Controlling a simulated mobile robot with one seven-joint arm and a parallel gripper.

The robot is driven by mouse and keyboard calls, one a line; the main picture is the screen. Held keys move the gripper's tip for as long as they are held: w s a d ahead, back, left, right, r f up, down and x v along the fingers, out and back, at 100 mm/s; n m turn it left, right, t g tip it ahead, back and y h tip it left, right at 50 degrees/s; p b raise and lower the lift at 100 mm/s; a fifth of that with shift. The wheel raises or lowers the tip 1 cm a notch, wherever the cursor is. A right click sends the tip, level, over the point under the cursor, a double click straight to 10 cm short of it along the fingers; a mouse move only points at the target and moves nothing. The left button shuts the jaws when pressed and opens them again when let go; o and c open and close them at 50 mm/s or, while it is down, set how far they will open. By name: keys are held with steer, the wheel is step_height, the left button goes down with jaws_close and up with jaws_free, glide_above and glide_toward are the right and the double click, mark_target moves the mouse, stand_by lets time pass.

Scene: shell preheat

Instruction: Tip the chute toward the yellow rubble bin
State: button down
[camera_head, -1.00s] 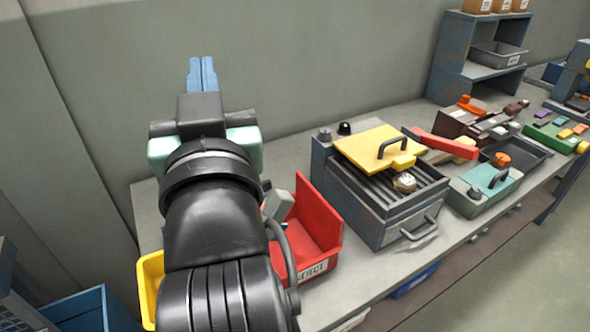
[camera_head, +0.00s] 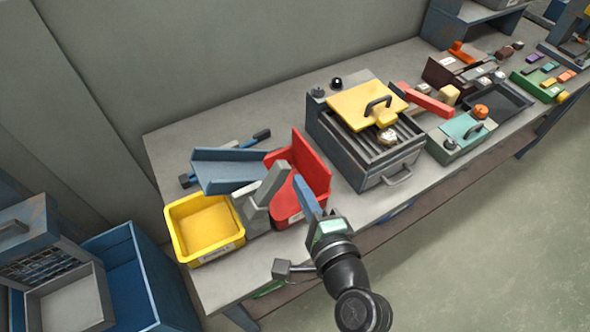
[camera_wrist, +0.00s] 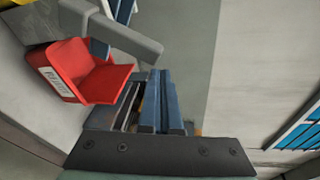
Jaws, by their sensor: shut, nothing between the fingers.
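The chute (camera_head: 230,168) is a blue-grey open trough on the bench behind the bins. The yellow rubble bin (camera_head: 203,228) stands in front of it, toward the left, and looks empty. A grey tilted bar (camera_head: 266,184) on a grey block stands between the yellow bin and the red bin (camera_head: 311,172). My gripper (camera_head: 299,180) is in front of the red bin, its blue fingers shut and empty. The fingers (camera_wrist: 163,74) also show in the wrist view, with the grey bar (camera_wrist: 130,36) and red bin (camera_wrist: 75,72) to their left.
A grill box (camera_head: 365,150) with a yellow lid stands right of the red bin. A teal box (camera_head: 455,138) and trays stand farther right. Blue crates (camera_head: 125,270) are at lower left. A small grey block (camera_head: 281,269) is at the bench's front edge.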

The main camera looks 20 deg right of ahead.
steer(key=s+d+f+m+h, duration=0.1)
steer(key=s+d+f+m, duration=0.2)
steer(key=s+f+m, duration=0.1)
steer(key=shift+m+h, duration=0.3)
steer(key=shift+m, duration=0.4)
steer(key=shift+w+d, duration=0.1)
steer(key=shift+w, duration=0.05)
steer(key=w+a+p, duration=0.3)
steer(key=w+p, duration=0.2)
steer(key=w, duration=0.3)
steer(key=shift+w+r, duration=0.2)
steer(key=shift+w, duration=0.2)
steer(key=shift+a, duration=0.15)
